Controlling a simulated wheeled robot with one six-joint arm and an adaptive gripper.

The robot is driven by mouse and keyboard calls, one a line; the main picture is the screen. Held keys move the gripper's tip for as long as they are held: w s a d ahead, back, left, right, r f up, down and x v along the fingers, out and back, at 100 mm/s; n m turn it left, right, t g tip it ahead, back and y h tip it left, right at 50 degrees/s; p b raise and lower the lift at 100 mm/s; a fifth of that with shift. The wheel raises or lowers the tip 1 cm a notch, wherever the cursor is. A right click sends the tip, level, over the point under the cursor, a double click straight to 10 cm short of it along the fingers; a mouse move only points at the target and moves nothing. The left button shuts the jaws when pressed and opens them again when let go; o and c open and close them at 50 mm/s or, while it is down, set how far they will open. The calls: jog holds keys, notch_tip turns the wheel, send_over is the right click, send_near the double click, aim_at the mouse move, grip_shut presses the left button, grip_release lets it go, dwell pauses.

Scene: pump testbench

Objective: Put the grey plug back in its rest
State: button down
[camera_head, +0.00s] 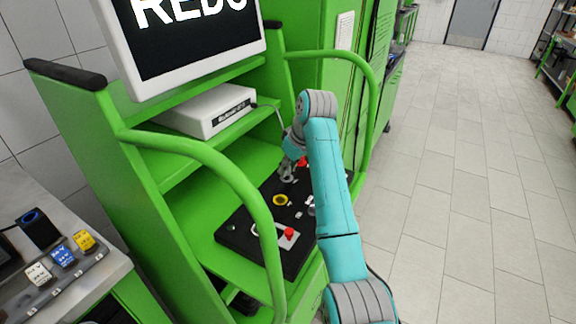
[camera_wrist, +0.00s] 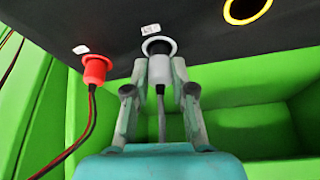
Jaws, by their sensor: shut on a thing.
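The grey plug (camera_wrist: 159,68) is between the fingers of my gripper (camera_wrist: 159,82) in the wrist view. Its front end is at a white-ringed round socket (camera_wrist: 160,44) in the black panel (camera_wrist: 110,18). I cannot tell how deep it sits there. A grey cable runs down from the plug between the fingers. In the head view my gripper (camera_head: 288,172) is low over the far part of the panel, and the plug is too small to make out there.
A yellow ring (camera_head: 280,200) and a red button (camera_head: 290,233) are on the panel. Green curved rails (camera_head: 240,185) flank the bench. A monitor (camera_head: 190,40) stands above.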

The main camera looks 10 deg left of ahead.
jog(key=shift+f, duration=0.8)
dwell(0.4)
jog(key=c, duration=0.5)
grip_release()
jog(key=shift+r, duration=0.15)
jog(key=shift+r, duration=3.85)
